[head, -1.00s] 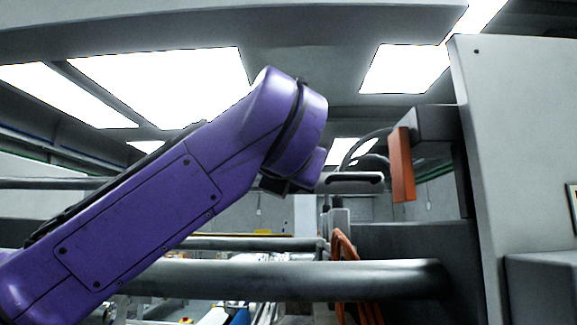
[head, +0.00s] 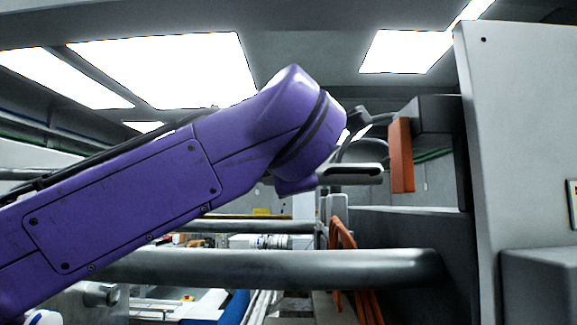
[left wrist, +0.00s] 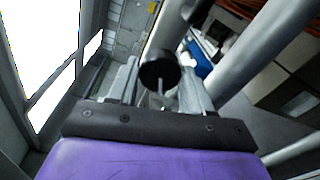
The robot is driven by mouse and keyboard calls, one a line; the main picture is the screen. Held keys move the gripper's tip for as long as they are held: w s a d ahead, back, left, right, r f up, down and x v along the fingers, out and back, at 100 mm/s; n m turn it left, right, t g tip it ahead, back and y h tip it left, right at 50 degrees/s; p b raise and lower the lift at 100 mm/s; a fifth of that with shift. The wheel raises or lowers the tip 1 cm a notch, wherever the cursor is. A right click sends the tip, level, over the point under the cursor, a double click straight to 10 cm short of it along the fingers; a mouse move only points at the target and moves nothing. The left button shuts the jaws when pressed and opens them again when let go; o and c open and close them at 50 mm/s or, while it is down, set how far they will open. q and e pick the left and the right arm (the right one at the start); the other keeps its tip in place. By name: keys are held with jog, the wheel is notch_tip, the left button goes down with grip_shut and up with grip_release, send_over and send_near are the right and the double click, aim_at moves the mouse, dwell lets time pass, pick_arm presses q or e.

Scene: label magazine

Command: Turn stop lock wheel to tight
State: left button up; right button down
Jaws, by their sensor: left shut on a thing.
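The stop lock wheel seems to be the dark round knob (left wrist: 160,69) with a thin pale stem in the left wrist view. My left gripper (left wrist: 158,88) has its grey fingers on either side of this knob and is shut on it. The fingers partly hide the contact, and I cannot read how tight the wheel is. In the head view my purple left arm reaches in from the left, and its wrist hides the wheel and most of the gripper. My right gripper is in neither view.
A thick grey bar (head: 270,268) crosses in front below my left arm. An orange block (head: 401,155) hangs from a dark bracket beside a tall grey machine panel (head: 515,150) on the right. Orange cables (head: 343,240) hang behind the bar.

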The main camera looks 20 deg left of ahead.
pick_arm(q)
jog(key=m, duration=0.9)
jog(key=shift+r+m+y, duration=0.1)
jog(key=shift+m+y, duration=0.3)
dwell(0.4)
jog(key=o, duration=0.9)
jog(key=shift+o, duration=0.8)
jog(key=shift+w+a+m, duration=0.1)
jog(key=shift+w+m, duration=0.05)
jog(key=shift+m, duration=0.15)
jog(key=b+v, duration=0.4)
jog(key=v, duration=0.6)
jog(key=shift+s+f, duration=0.25)
jog(key=shift+s, duration=0.05)
